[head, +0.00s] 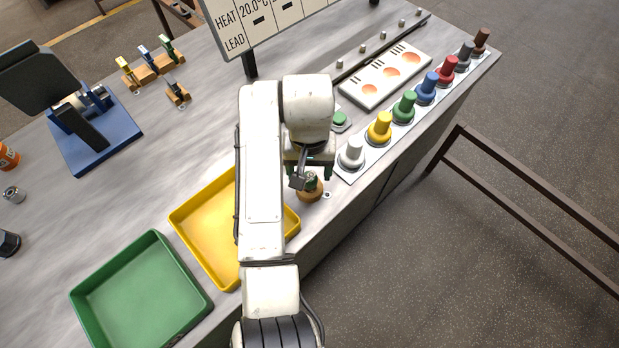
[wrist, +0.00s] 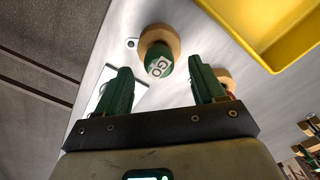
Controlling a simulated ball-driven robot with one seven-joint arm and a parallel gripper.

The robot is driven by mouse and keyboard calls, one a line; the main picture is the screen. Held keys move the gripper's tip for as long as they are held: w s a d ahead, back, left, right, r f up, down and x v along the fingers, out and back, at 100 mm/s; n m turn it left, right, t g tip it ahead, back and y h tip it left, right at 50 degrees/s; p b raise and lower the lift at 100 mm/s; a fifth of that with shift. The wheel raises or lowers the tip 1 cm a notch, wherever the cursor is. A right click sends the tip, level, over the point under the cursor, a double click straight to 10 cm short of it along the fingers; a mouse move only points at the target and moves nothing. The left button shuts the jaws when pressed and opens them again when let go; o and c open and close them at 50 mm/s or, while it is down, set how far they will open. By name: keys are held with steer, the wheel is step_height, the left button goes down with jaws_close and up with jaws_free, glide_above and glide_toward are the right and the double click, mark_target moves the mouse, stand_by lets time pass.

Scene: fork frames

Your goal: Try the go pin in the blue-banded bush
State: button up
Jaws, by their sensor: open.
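The go pin (wrist: 160,65) has a green end marked "GO" and sits in a round wooden base (wrist: 166,36). In the head view the pin (head: 311,182) stands by the bench's front edge, partly hidden by my arm. My gripper (wrist: 162,85) is open, its green fingers apart on either side of the pin's lettered end in the wrist view, with nothing held. In the head view my gripper (head: 309,171) is just above the pin. I cannot make out a blue-banded bush for certain; a small grey metal cylinder (head: 14,194) lies at the far left.
A yellow tray (head: 202,243) and a green tray (head: 142,300) lie left of the pin. Several coloured knobs (head: 404,107) line the right edge. A blue-based fixture (head: 97,140) and a wooden rack (head: 155,68) stand at the back left.

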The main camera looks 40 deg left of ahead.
mark_target(310, 176)
steer(key=shift+d+f, duration=0.1)
steer(key=shift+f, duration=1.7)
steer(key=c, duration=1.2)
steer(key=shift+r, duration=0.15)
